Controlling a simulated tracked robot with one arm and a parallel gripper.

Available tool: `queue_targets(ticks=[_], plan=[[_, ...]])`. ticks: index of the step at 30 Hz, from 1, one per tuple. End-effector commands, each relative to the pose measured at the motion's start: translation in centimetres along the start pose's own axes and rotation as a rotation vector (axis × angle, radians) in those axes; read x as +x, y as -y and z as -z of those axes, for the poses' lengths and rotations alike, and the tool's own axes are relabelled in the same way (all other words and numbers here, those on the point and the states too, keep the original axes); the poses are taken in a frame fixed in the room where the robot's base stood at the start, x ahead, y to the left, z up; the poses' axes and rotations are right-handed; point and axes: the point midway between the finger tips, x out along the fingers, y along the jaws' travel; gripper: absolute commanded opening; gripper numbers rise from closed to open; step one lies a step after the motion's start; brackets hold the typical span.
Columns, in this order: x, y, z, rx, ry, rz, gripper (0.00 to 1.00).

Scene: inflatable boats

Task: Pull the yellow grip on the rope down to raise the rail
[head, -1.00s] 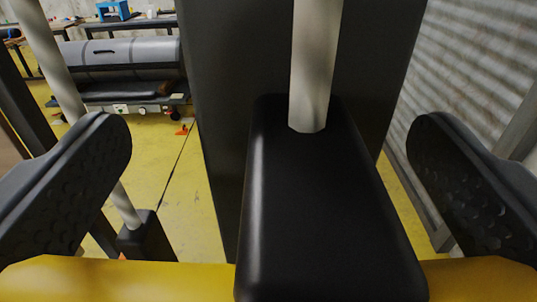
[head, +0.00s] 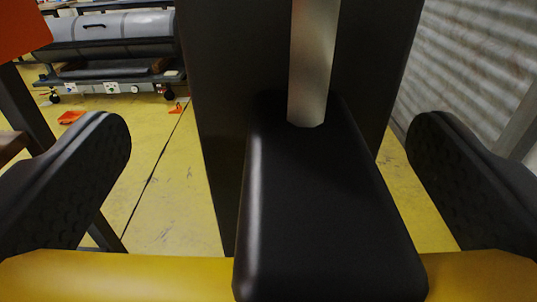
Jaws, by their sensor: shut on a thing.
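The yellow grip (head: 120,276) is a bar lying across the bottom of the head view. A black block (head: 320,210) sits at its middle, and the pale rope (head: 314,60) runs upward from the block's top. My gripper (head: 270,130) has its two dark fingers on either side of the block, and it is shut on the yellow grip. The bar hides the lower parts of the fingers. The rope's upper end is out of view, and I cannot identify the rail.
A dark upright panel (head: 218,130) stands close behind the rope. A corrugated metal wall (head: 475,70) is on the right. An orange piece (head: 20,28) is at upper left.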

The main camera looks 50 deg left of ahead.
Motion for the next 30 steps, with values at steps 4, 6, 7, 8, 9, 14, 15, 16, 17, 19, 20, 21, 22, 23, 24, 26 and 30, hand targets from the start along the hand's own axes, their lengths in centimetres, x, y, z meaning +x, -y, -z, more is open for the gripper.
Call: queue_targets(ticks=[4,6,7,8,9,14,15,16,17,19,20,21,22,23,24,26,30], plan=[[-0.2,0.0,-6.3,0.005,0.016,-0.001,0.49],[-0.2,0.1,-8.4,0.004,0.018,0.001,0.49],[-0.2,0.1,-9.2,0.004,0.019,0.001,0.49],[-0.2,0.1,-9.9,0.004,0.018,0.000,0.49],[-0.2,0.0,-10.7,0.003,0.016,0.000,0.48],[-0.2,0.0,-13.5,0.004,0.014,0.000,0.48],[-0.2,0.0,-14.0,0.004,0.014,0.000,0.48],[-0.2,0.0,-14.3,0.004,0.014,0.000,0.48],[-0.2,0.0,-14.6,0.003,0.013,-0.001,0.48],[-0.2,0.0,-15.1,0.003,0.012,-0.001,0.48],[-0.2,0.0,-15.2,0.003,0.012,-0.001,0.48],[-0.2,0.0,-15.4,0.002,0.011,-0.001,0.48],[-0.2,0.0,-15.5,0.002,0.011,-0.001,0.48],[-0.2,0.0,-15.5,0.002,0.010,-0.001,0.48],[-0.2,0.0,-15.6,0.002,0.009,-0.001,0.48],[-0.2,0.0,-15.6,0.002,0.009,-0.001,0.48],[-0.1,0.0,-15.5,0.002,0.007,-0.001,0.48]])
